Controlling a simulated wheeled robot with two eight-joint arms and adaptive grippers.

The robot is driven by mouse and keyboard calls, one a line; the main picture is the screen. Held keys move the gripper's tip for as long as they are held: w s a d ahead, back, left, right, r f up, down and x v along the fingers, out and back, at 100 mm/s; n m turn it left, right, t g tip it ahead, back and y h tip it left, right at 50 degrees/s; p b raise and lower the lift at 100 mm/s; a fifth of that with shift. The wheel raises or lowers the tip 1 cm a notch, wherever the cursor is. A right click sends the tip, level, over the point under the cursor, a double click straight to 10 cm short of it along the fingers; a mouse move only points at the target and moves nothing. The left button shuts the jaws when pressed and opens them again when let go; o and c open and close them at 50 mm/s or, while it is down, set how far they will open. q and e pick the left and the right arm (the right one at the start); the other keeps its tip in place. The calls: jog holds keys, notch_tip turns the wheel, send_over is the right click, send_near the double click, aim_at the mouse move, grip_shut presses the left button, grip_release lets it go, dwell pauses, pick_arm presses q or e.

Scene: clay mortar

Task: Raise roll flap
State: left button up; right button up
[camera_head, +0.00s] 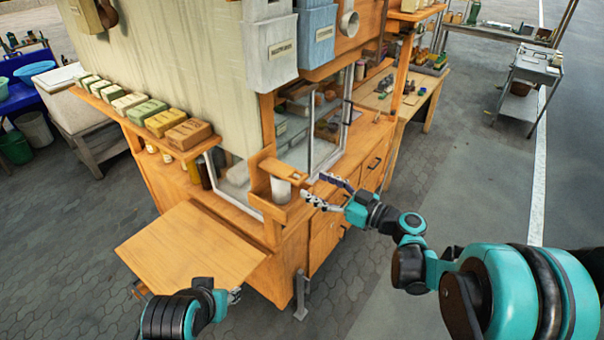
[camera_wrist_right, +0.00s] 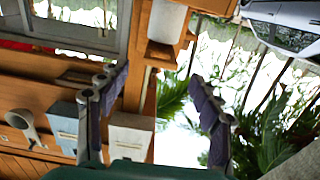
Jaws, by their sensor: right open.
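A wooden roll holder (camera_head: 262,182) is fixed at the near corner post of the cart, with a white roll (camera_head: 281,190) in it. A flat wooden flap (camera_head: 285,170) lies over the top of the roll. My right gripper (camera_head: 314,190) is open and empty, just right of the holder, with its fingers pointing at it. In the right wrist view the white roll (camera_wrist_right: 166,22) shows at the top, beyond the open fingers (camera_wrist_right: 152,85). My left gripper (camera_head: 236,296) is low at the bottom, near the fold-out shelf; its jaws are mostly hidden.
The fold-out wooden shelf (camera_head: 190,248) is bare. Boxes (camera_head: 160,120) line a ledge on the left. A glazed sliding window (camera_head: 325,125) and the wooden counter (camera_head: 365,140) lie behind my right gripper. Open paving (camera_head: 450,180) lies to the right.

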aim_at(304, 179)
jog(key=x, duration=0.5)
jog(key=shift+w+a, duration=0.2)
grip_shut()
